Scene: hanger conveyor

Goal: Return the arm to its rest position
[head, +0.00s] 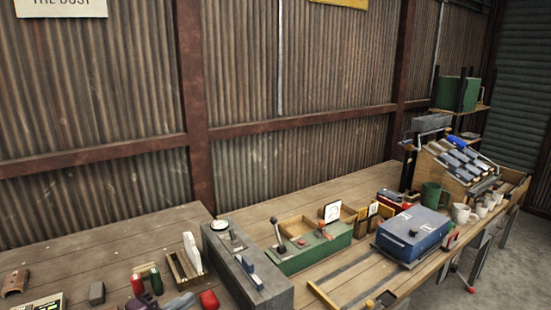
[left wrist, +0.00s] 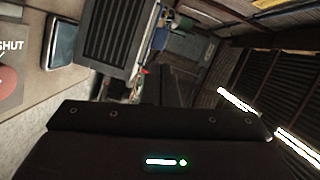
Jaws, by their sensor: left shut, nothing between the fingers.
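My left gripper (left wrist: 176,88) shows in the left wrist view as a dark body across the bottom with a small green light, and a dark narrow part rising from its middle. It is shut and holds nothing. The left wrist view is tilted, with a grey ribbed box above the gripper and corrugated wall at the right. In the head view, dark shapes at the bottom edge left of centre are too small to make out. My right gripper is not in view.
A wooden workbench (head: 85,245) runs along the corrugated wall. Bare planks lie at the back left.

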